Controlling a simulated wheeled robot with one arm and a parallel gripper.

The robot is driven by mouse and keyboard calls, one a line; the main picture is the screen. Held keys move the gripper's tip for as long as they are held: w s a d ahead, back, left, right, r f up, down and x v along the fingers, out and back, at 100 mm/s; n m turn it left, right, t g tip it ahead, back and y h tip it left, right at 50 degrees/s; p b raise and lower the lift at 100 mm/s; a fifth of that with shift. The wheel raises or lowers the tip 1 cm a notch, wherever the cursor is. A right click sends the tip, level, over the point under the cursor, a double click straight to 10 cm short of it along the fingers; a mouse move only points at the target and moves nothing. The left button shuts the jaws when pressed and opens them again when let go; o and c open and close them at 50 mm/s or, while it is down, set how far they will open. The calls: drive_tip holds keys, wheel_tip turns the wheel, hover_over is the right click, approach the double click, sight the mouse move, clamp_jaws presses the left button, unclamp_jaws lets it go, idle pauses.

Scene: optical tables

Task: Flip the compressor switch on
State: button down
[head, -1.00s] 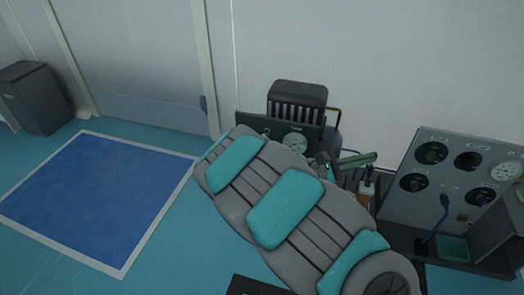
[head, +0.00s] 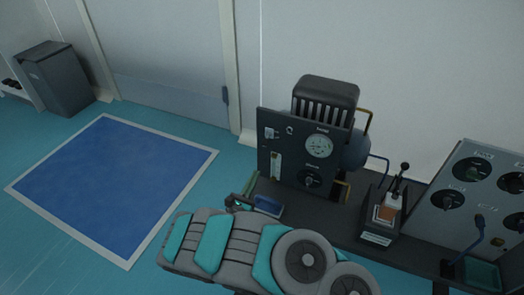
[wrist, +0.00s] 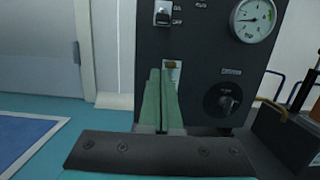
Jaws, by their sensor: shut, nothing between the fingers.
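The compressor (head: 327,95) stands against the wall, with a dark front panel (head: 290,166). Its switch (head: 269,133) is at the panel's upper left. In the wrist view the switch (wrist: 162,15) is a small pale toggle beside ON and OFF labels; I cannot tell clearly which way its lever lies. My gripper (wrist: 160,72) is shut and empty, its two green fingers together. In the wrist view the fingertips are below the switch, over a small light plate low on the panel. In the head view my gripper (head: 250,184) is low, left of the panel.
The panel carries a round gauge (head: 319,146) and a black knob (head: 311,181). A box with a black lever (head: 399,180) stands to the right, then a grey panel with several dials (head: 472,190). A blue mat (head: 112,185) and grey bin (head: 59,78) are left.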

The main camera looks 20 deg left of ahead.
sight(265, 142)
drive_tip(key=shift+a, duration=0.1)
idle(0.3)
drive_tip(key=b+x, duration=0.1)
drive_tip(key=x, duration=0.8)
drive_tip(key=shift+w, duration=0.2)
drive_tip(key=shift+w+a+r, duration=0.1)
drive_tip(key=shift+w+r, duration=0.1)
drive_tip(key=shift+r, duration=0.05)
drive_tip(key=shift+s+r, duration=0.45)
drive_tip(key=shift+r, duration=0.35)
drive_tip(key=shift+s+r, duration=0.5)
drive_tip(key=shift+r, duration=0.25)
drive_tip(key=shift+a+r, duration=0.1)
